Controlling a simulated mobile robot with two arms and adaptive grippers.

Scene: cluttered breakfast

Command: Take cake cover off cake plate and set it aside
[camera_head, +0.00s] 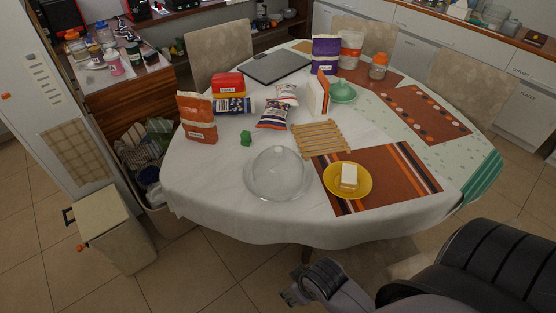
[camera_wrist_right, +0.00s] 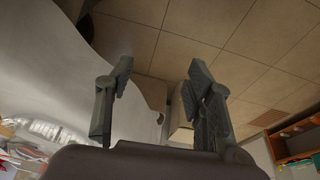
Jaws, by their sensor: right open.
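The clear glass cake cover (camera_head: 278,166) is a dome near the front edge of the round table. It appears to sit on a round pale cake plate (camera_head: 250,187), of which only the rim shows. The cover's knob is hard to make out. My right gripper (camera_head: 291,287) is below and in front of the table edge, apart from the cover. In the right wrist view its two fingers (camera_wrist_right: 158,75) are spread with nothing between them, with floor tiles behind. My left gripper is not in view.
A yellow plate with a white block (camera_head: 349,177) lies on an orange placemat (camera_head: 400,170), right of the cover. A wooden rack (camera_head: 320,139) and a small green object (camera_head: 246,138) are behind it. Bare white tablecloth (camera_head: 205,180) lies to its left.

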